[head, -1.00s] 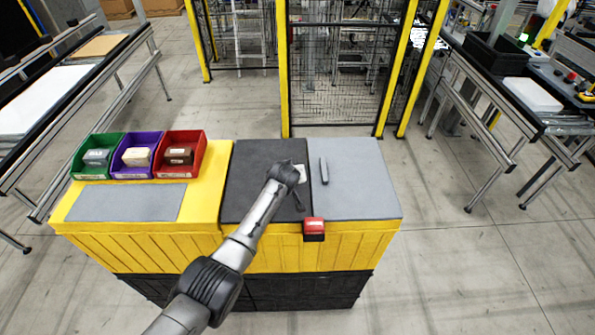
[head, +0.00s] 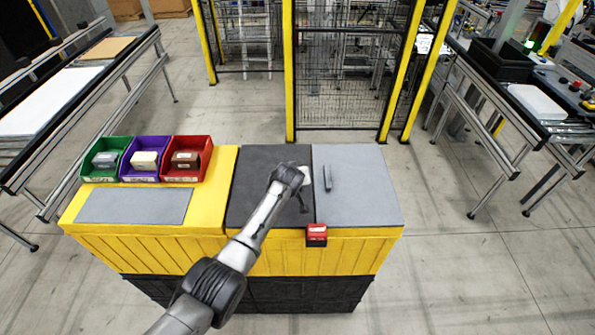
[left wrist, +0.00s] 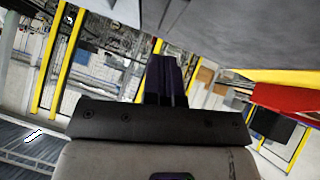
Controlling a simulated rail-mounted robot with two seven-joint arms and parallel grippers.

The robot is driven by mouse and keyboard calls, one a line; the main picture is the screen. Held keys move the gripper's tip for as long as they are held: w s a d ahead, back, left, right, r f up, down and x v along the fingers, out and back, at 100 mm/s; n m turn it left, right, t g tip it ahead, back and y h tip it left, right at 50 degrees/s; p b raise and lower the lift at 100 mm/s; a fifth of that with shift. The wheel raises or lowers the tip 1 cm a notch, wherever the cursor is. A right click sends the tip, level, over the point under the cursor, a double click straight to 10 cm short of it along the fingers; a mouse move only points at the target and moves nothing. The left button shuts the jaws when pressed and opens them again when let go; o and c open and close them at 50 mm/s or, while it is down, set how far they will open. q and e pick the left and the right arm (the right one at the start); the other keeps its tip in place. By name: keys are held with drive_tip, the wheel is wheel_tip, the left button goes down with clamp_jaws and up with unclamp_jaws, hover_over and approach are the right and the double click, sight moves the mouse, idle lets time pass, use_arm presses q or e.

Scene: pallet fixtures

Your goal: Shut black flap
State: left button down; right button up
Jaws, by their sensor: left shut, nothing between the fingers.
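The black flap (head: 258,200) is the dark square panel in the middle of the yellow bench top in the head view. It looks flat and about level with the panels beside it. My left arm reaches across it from below. My left gripper (head: 304,206) is over the flap's right side, close to the seam with the grey panel. Its fingers (left wrist: 165,82) are together and empty in the left wrist view. The arm hides part of the flap, and I cannot tell whether the fingers touch it. My right gripper is not in view.
A grey panel (head: 362,200) with a dark handle (head: 327,178) lies right of the flap. A red block (head: 317,232) sits at the front edge. Green (head: 98,168), purple (head: 135,170) and red bins (head: 200,172) stand at the left. A mesh fence (head: 345,90) is behind.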

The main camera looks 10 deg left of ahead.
use_arm(q)
drive_tip(key=d+r+v, duration=0.1)
drive_tip(key=v, duration=0.9)
drive_tip(key=shift+w+d, duration=0.2)
drive_tip(key=shift+d, duration=0.05)
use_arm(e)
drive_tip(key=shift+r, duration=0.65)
use_arm(q)
drive_tip(key=shift+r, duration=0.15)
